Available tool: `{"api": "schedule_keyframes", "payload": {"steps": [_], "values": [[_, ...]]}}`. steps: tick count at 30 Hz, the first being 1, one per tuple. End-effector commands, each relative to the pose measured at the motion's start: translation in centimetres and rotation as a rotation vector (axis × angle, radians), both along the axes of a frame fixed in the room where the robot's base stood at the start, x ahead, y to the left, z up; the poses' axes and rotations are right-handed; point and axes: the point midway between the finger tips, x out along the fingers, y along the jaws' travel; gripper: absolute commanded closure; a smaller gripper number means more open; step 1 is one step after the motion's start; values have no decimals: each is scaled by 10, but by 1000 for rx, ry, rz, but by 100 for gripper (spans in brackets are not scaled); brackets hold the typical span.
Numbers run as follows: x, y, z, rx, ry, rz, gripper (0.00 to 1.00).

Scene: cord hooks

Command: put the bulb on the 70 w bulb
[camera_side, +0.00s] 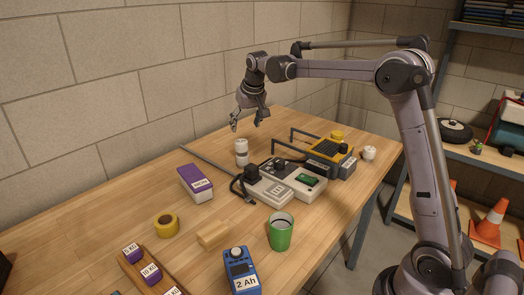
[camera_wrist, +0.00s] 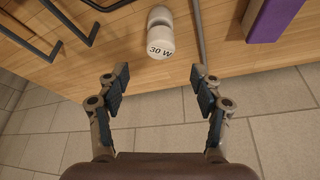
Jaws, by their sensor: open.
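A white bulb-like thing (camera_side: 241,152) stands upright near the back edge of the table, with a grey band around its middle. In the wrist view a white bulb (camera_wrist: 160,38) reads "30 W", with a second rounded white part behind it; I cannot tell if this is one piece or two. No "70 W" label is readable. A small white round thing (camera_side: 369,153) sits at the table's right end; I cannot tell if it is a bulb. My gripper (camera_side: 247,122) is open and empty, above the upright white thing and apart from it. Its spread fingers (camera_wrist: 161,80) also show in the wrist view.
A purple-and-white box (camera_side: 195,183) lies left of the bulb, near a thin grey rod (camera_side: 207,162). Grey devices with dark bar handles (camera_side: 283,182) stand to the right. A green cup (camera_side: 280,232), yellow tape (camera_side: 166,225) and blue battery (camera_side: 240,272) are in front.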

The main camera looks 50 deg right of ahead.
Motion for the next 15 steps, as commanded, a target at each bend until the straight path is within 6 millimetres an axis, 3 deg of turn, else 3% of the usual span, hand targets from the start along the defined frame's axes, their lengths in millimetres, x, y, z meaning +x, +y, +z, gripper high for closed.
{"api": "schedule_keyframes", "payload": {"steps": [8,15], "values": [[-16,12,19,-2,-8,17,34],[-75,54,38,-11,-53,101,34]]}}
